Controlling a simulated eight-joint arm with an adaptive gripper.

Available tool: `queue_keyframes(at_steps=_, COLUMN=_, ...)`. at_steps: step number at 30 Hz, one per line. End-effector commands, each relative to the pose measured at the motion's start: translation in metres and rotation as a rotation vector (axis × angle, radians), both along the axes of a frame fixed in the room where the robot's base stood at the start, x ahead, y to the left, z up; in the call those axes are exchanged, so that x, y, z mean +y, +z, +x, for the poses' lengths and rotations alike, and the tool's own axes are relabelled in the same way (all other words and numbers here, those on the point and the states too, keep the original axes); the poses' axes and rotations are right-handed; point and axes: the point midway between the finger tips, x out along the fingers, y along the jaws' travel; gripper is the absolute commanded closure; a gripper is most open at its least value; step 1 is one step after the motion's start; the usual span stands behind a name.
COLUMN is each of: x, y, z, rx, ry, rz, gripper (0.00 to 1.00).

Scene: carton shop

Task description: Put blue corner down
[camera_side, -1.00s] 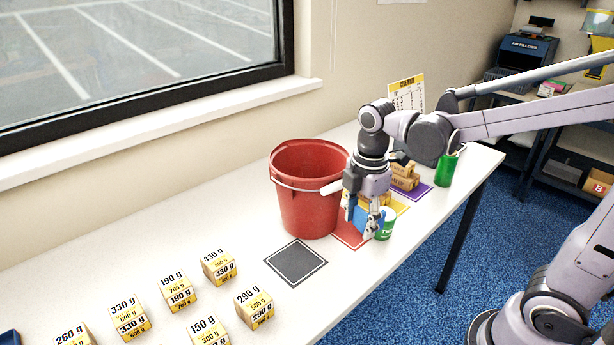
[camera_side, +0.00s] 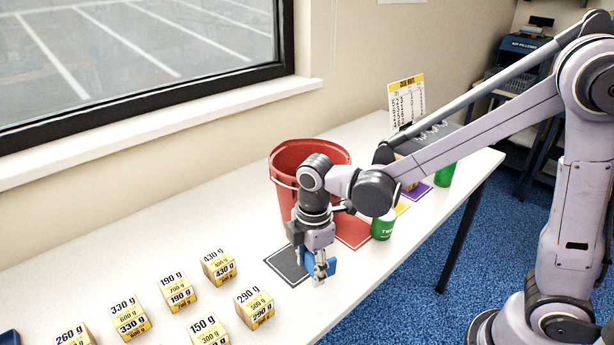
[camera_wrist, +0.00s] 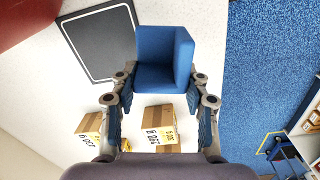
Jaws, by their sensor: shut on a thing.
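The blue corner (camera_wrist: 160,60) is an L-shaped blue piece held between the fingers of my gripper (camera_wrist: 160,105) in the wrist view. In the side view my gripper (camera_side: 318,270) points down with the blue corner (camera_side: 306,262) mostly hidden behind its fingers. It is over the table's front part, at the right edge of the dark grey mat (camera_side: 285,266). The mat also shows at upper left in the wrist view (camera_wrist: 100,40). Whether the corner touches the table is unclear.
A red bucket (camera_side: 283,190) stands behind my gripper. A green tin (camera_side: 382,227) stands to the right near the red mat (camera_side: 353,232). Several labelled weight boxes (camera_side: 254,307) stand to the left. The table's front edge is close by.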

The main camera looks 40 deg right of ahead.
Motion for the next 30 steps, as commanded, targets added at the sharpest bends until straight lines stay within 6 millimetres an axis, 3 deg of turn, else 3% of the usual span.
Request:
queue_keyframes(at_steps=9, x=0.000, y=-0.032, z=0.000, rx=0.000, ry=0.000, rz=0.000, gripper=0.64)
queue_keyframes(at_steps=24, x=0.000, y=-0.038, z=0.000, rx=0.000, ry=0.000, rz=0.000, gripper=0.64)
queue_keyframes(at_steps=25, x=0.000, y=-0.038, z=0.000, rx=0.000, ry=0.000, rz=0.000, gripper=0.45)
queue_keyframes(at_steps=26, x=-0.001, y=-0.038, z=0.000, rx=0.000, ry=0.000, rz=0.000, gripper=0.36)
queue_keyframes(at_steps=27, x=-0.001, y=-0.038, z=0.000, rx=0.000, ry=0.000, rz=0.000, gripper=0.31)
queue_keyframes(at_steps=30, x=-0.001, y=-0.038, z=0.000, rx=0.000, ry=0.000, rz=0.000, gripper=0.31)
